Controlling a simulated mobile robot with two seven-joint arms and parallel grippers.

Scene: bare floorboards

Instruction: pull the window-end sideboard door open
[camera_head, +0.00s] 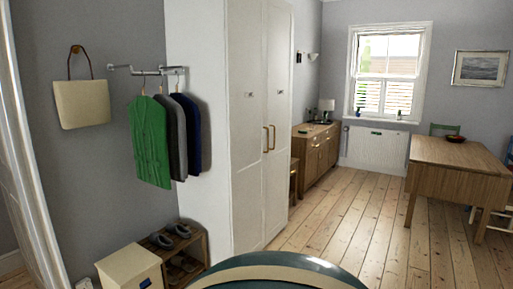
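The wooden sideboard (315,155) stands against the wall at the back, between the tall white wardrobe and the window (385,75). Its front faces right, towards the table, and its doors look shut. The window-end door (334,146) is at its far end, small in the view. A lamp and small items stand on the sideboard top. Neither of my grippers shows in the head view.
A tall white wardrobe (245,120) stands at centre left. A shoe rack (185,255) and a cream box (128,268) are at lower left. A wooden table (460,158) is at right. Bare floorboards (360,225) lie clear between wardrobe and table.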

